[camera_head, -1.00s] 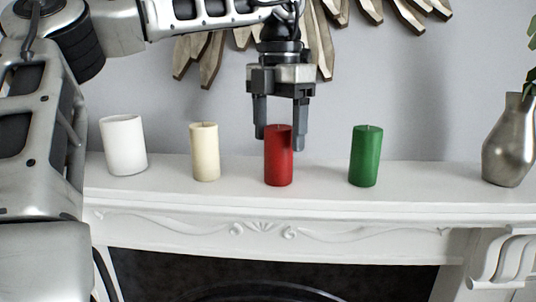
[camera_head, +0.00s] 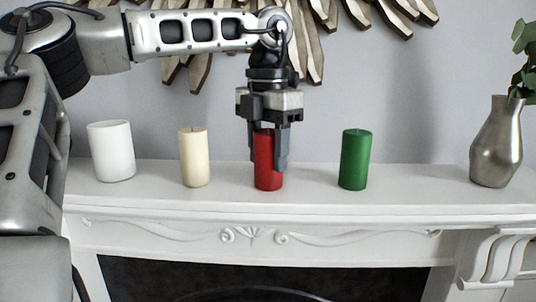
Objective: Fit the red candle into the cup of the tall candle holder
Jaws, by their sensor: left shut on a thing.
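The red candle (camera_head: 266,168) stands upright on the white mantel shelf, between the cream candle and the green candle. My left gripper (camera_head: 268,155) has come down over it from above, with one finger on each side, and is shut on its upper part. The candle's base appears to be on the shelf. The tall candle holder is not in view, and my right gripper is not in view.
A white candle (camera_head: 111,151), a cream candle (camera_head: 195,158) and a green candle (camera_head: 355,159) stand along the mantel shelf (camera_head: 420,185). A silver vase (camera_head: 496,145) with leaves stands at the right. A wooden wall ornament (camera_head: 350,12) hangs behind.

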